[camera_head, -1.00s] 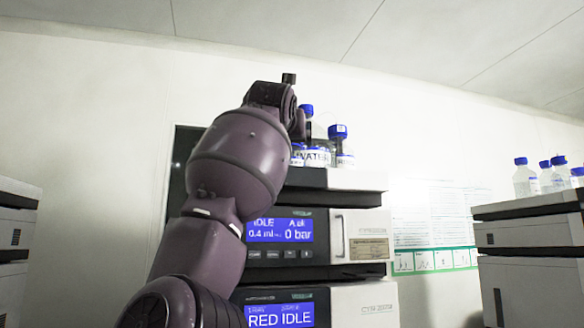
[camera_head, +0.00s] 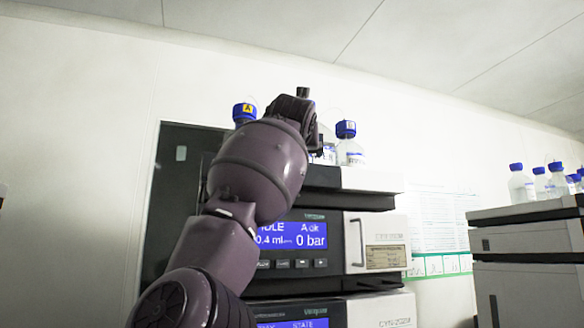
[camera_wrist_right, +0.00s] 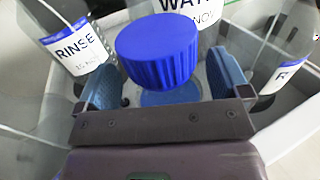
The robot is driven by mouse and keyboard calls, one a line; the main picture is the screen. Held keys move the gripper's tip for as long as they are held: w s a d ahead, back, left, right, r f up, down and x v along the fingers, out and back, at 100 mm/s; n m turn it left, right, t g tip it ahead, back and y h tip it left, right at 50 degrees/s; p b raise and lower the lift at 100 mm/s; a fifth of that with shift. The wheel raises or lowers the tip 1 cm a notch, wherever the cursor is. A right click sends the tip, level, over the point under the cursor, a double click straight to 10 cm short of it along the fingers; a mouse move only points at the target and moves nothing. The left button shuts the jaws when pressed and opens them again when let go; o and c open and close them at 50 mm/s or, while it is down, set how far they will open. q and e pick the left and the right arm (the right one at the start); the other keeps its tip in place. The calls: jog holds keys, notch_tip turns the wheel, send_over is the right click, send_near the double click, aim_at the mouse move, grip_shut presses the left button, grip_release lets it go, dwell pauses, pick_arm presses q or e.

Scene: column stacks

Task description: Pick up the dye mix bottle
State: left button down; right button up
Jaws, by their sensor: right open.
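No label reading dye mix is legible. In the right wrist view a blue ribbed cap (camera_wrist_right: 158,50) stands between the fingers of my right gripper (camera_wrist_right: 165,88). The fingers are open, with visible gaps on both sides of the cap. The body and label under this cap are hidden. My left gripper is not in view.
A RINSE bottle (camera_wrist_right: 75,50) stands close by on the left, a water bottle (camera_wrist_right: 196,20) behind, and another labelled bottle (camera_wrist_right: 285,75) on the right. A pale tray wall (camera_wrist_right: 235,20) surrounds them. Several bottles (camera_head: 520,185) stand on a separate stack at right.

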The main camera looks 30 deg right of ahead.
jog(key=shift+s+d+r, duration=0.1)
jog(key=shift+s, duration=0.35)
jog(key=shift+c, duration=0.9)
jog(key=shift+w, duration=0.1)
jog(key=c, duration=1.2)
